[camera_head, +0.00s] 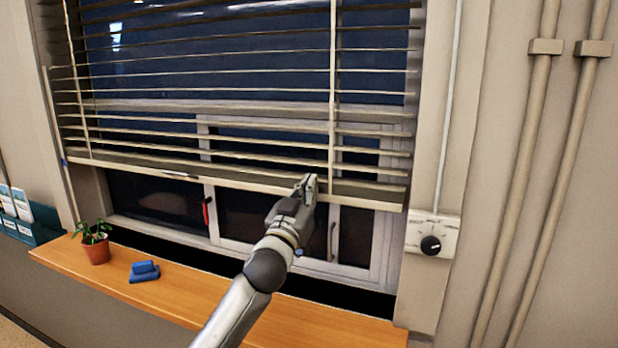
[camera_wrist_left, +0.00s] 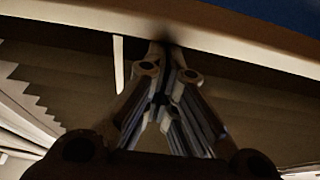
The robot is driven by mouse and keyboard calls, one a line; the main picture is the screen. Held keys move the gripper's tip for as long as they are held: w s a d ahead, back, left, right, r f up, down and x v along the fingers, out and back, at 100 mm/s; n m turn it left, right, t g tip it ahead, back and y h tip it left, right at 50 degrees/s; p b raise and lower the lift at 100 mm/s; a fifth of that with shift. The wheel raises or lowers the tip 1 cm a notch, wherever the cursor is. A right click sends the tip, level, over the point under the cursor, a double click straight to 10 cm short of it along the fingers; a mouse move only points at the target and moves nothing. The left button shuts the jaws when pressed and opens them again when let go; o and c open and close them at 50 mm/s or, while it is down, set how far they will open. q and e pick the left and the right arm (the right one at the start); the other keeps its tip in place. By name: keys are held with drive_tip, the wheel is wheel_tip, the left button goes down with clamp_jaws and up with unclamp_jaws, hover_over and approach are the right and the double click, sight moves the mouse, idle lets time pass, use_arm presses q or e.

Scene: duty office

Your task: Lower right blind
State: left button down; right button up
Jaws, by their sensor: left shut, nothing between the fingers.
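The blind (camera_head: 240,128) with pale slats covers the upper part of the window in the head view. Its bottom rail (camera_head: 365,192) hangs above the lower panes, and the window below it is uncovered. My left gripper (camera_head: 308,183) is shut and empty, with its fingertips at the bottom rail, right of its middle. In the left wrist view the shut fingertips (camera_wrist_left: 168,50) are at a pale rail (camera_wrist_left: 235,52); I cannot tell whether they touch it. My right gripper is not in view.
A wooden sill (camera_head: 190,290) runs below the window. On it are a potted plant (camera_head: 95,245) and a folded blue item (camera_head: 145,272). A dial box (camera_head: 433,236) is on the wall right of the window, with vertical pipes (camera_head: 530,130) farther right.

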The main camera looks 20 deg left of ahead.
use_arm(q)
wheel_tip(320, 180, down, 19)
drive_tip(key=b, duration=1.1)
drive_tip(key=shift+w+r, duration=0.1)
drive_tip(key=shift+r, duration=0.15)
wheel_tip(320, 180, up, 5)
drive_tip(key=p, duration=0.4)
drive_tip(key=b+v, duration=0.3)
drive_tip(key=v, duration=0.7)
drive_tip(key=shift+f, duration=0.45)
